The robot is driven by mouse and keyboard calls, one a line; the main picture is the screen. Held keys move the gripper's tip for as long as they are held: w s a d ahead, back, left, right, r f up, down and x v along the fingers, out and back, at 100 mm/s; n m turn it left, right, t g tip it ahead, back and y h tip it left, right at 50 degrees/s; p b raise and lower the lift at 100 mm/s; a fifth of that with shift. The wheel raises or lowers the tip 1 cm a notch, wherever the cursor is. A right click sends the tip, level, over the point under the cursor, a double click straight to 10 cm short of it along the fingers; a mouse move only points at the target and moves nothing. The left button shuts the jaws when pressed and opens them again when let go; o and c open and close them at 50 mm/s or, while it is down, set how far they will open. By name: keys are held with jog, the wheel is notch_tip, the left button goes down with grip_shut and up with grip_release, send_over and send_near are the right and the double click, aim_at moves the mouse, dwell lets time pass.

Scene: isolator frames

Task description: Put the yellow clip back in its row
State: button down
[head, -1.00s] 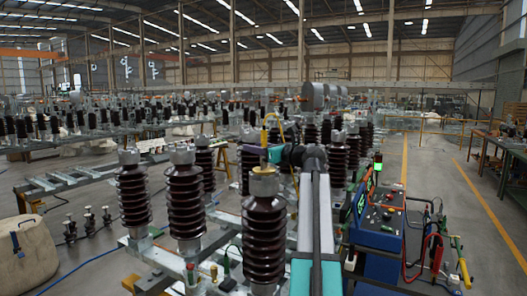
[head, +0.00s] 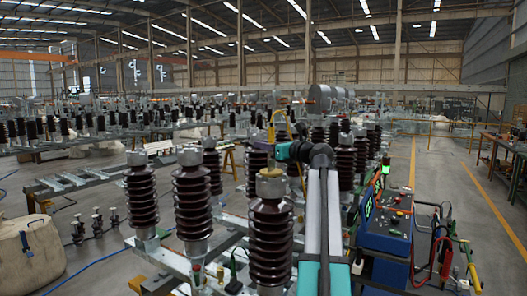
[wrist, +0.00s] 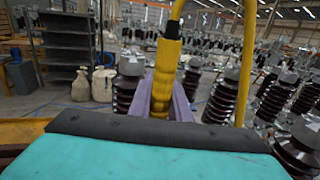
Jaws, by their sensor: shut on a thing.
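My gripper (wrist: 164,100) has purple fingers and is shut on the yellow clip (wrist: 166,72), which stands upright between them in the wrist view. The clip has a dark upper end, and a yellow cable loops beside it on the right. In the head view the clip (head: 271,131) shows small at the end of my arm, behind the nearest insulator's top; my fingers are hard to make out there. At the right, a red clip (head: 446,262) and a yellow-green clip (head: 467,255) hang beside the blue test cart (head: 389,240). I cannot clearly make out an empty place among them.
Ribbed brown insulators (head: 270,240) stand on a metal frame (head: 160,262) close in front and left of my arm. Small red and green items sit on the frame's front. A beige sack (head: 28,258) stands at far left. The aisle (head: 440,170) right of the cart has clear floor.

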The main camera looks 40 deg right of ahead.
jog(key=s+a+r+b, duration=0.1)
jog(key=s+b, duration=0.1)
jog(key=s, duration=0.6)
jog(key=s+r+b, duration=0.2)
jog(key=s, duration=0.6)
jog(key=shift+a+r, duration=0.25)
jog(key=shift+a, duration=0.15)
